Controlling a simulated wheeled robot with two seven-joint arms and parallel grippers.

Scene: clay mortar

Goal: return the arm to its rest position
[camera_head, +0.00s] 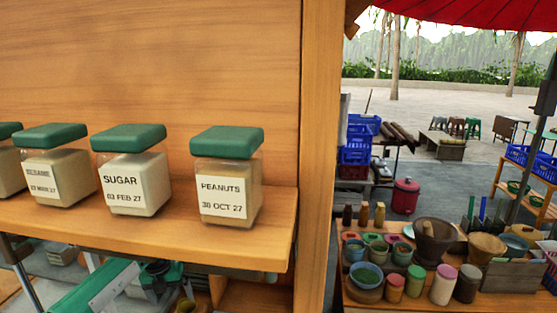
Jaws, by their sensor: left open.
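My left gripper (166,278) shows small and partly cut off at the lower left, below the edge of the wooden shelf. It is open, and I see nothing held between its fingers. The shelf partly hides it, and its fingertips are hard to make out. My right gripper is not in view. A dark brown clay mortar (434,243) stands on the wooden table at the right, well away from my left gripper.
Several green-lidded jars, including sugar (132,185) and peanuts (227,192), stand on the wooden shelf (150,240). A wooden post (320,150) separates it from the table (400,306), crowded with small jars, bowls and a brown bowl (487,249).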

